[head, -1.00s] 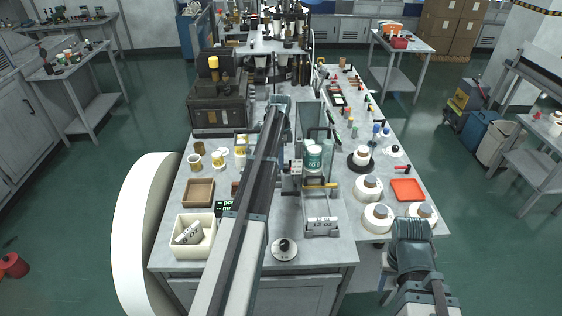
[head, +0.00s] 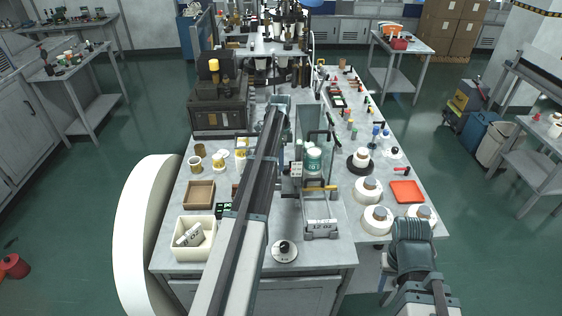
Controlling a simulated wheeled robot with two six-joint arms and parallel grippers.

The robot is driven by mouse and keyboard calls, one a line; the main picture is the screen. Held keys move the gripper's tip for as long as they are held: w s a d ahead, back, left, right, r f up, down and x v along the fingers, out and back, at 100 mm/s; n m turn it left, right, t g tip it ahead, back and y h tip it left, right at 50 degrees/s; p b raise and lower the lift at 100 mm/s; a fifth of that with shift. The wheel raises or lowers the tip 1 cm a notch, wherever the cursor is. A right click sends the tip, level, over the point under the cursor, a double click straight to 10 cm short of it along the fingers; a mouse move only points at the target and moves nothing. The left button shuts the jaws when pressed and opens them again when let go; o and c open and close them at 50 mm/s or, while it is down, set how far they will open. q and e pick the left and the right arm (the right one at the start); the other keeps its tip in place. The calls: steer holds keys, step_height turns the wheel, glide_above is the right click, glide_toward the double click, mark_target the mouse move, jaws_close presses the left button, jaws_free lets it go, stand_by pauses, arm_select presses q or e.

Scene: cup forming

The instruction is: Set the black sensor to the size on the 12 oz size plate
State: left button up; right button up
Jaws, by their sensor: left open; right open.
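The 12 oz size plate (head: 321,225) is a pale plate with dark lettering on the front of a grey frame, on the near part of the bench. A white and green cup (head: 314,161) stands behind that frame, among upright grey parts. I cannot single out the black sensor; small dark parts near the cup are partly hidden by my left arm. My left arm crosses the bench from the bottom, and my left gripper (head: 281,104) is at its far end, open, fingers too small to make out. My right arm is at the lower right; its gripper is not in view.
A round dial with a black knob (head: 284,249) sits at the near edge. A cream bin (head: 194,252) holding pale plates and a brown tray (head: 200,193) are left. White round containers (head: 378,219) and an orange tray (head: 407,191) are right.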

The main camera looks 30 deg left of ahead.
arm_select(q)
step_height(320, 180, up, 12)
steer(key=w+a+p, duration=0.1)
steer(key=w+p, duration=0.1)
steer(key=p, duration=0.9)
steer(key=shift+a+f, duration=0.15)
steer(key=shift+f, duration=0.1)
steer(key=s+d+n+t+y, duration=0.1)
steer(key=s+d+n+t, duration=0.2)
steer(key=s+d+n, duration=1.55)
steer(key=s+d+f+m+b, duration=0.5)
steer(key=d+f+b, duration=0.4)
steer(key=f+b, duration=0.2)
steer(key=s+d+f+m+g+y+b, duration=0.1)
steer(key=s+d+f+m+b, duration=0.4)
steer(key=d+f+b, duration=0.5)
step_height(320, 180, down, 2)
steer(key=shift+s+f+m+b, duration=0.15)
steer(key=shift+s+m+b, duration=0.2)
steer(key=shift+s+b, duration=0.65)
